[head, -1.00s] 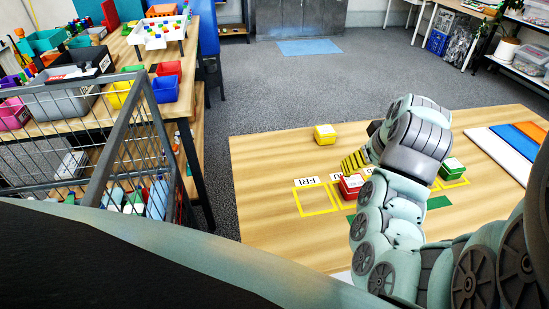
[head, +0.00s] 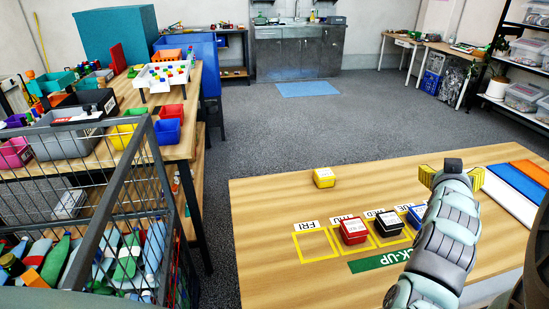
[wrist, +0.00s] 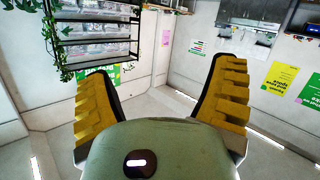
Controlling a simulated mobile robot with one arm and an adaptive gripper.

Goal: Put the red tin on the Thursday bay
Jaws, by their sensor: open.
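The red tin (head: 352,230) sits on the table inside the yellow outline of the Thursday bay (head: 368,243), just right of the empty Friday bay (head: 315,246). Its lid has a white label. My gripper (head: 451,172) is up at the right, well away from the red tin, with its yellow fingers apart. In the wrist view my gripper (wrist: 163,95) is open with nothing between the fingers; no tin shows there.
A black tin (head: 389,222) and a blue tin (head: 415,215) sit in bays right of the red tin. A yellow tin (head: 324,177) stands outside the bays, behind Friday. My arm hides the right end of the row. A wire cart (head: 100,225) stands at left.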

